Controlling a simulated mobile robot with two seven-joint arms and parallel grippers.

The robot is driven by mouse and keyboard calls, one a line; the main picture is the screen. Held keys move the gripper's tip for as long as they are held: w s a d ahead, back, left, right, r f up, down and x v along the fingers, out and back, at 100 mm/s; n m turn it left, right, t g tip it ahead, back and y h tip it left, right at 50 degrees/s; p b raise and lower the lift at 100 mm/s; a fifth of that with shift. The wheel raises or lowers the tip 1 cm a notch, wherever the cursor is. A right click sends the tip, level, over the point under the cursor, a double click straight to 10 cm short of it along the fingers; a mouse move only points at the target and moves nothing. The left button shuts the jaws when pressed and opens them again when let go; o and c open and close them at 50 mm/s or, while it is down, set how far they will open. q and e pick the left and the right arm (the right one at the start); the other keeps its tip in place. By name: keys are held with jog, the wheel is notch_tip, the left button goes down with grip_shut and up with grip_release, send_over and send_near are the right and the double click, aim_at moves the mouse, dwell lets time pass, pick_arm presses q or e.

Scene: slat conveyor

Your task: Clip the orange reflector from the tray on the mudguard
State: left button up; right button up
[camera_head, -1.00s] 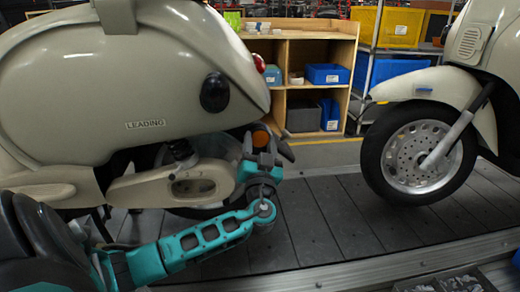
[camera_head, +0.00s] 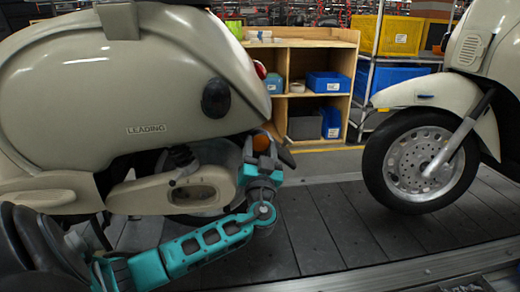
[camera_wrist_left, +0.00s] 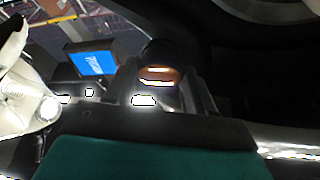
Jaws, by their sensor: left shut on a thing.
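My left gripper (camera_head: 264,150) is at the rear end of the cream scooter on the left, low under its tail. It is shut on the orange reflector (camera_head: 261,142), a round orange disc between its fingers. In the left wrist view the reflector (camera_wrist_left: 160,75) sits between the dark fingers, partly in shadow. The rear mudguard is dark and hard to make out under the tail; I cannot tell whether the reflector touches it. The tray is not clearly seen. My right gripper is not in view.
The scooter's body (camera_head: 130,80) hangs over my left arm. A second scooter's front wheel (camera_head: 420,160) stands to the right. A wooden shelf (camera_head: 305,90) with blue bins is behind. The slat conveyor (camera_head: 320,220) is bare between the scooters.

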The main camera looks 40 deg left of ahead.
pick_arm(q)
jog(key=shift+a, duration=0.1)
dwell(0.3)
jog(key=o, duration=1.1)
jog(key=v, duration=1.3)
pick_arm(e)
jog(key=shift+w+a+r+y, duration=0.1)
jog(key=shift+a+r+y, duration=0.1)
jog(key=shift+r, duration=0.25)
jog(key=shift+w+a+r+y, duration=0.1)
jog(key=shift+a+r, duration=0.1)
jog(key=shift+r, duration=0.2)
